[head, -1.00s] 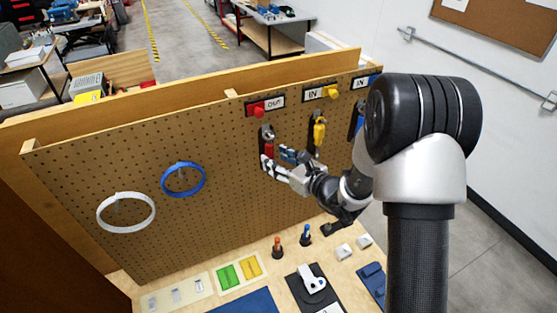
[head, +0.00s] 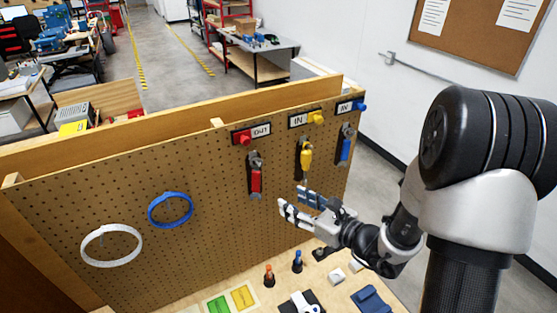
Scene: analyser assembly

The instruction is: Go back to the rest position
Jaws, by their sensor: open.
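My gripper (head: 296,204) is open and empty in the head view. It is in front of the pegboard (head: 215,225), to the right of and a little below the red handle (head: 256,181) under the OUT label. The yellow handle (head: 306,157) hangs under the IN label, just above my gripper. The blue handle (head: 345,149) hangs further right. My gripper appears apart from all three handles. My arm comes in from the right side of the picture.
A white ring (head: 111,262) and a blue ring (head: 171,225) hang on the left of the pegboard. Orange (head: 269,280) and blue (head: 297,265) drivers stand on the bench below, near green (head: 219,304) and yellow (head: 244,297) pieces. Free floor lies beyond the board.

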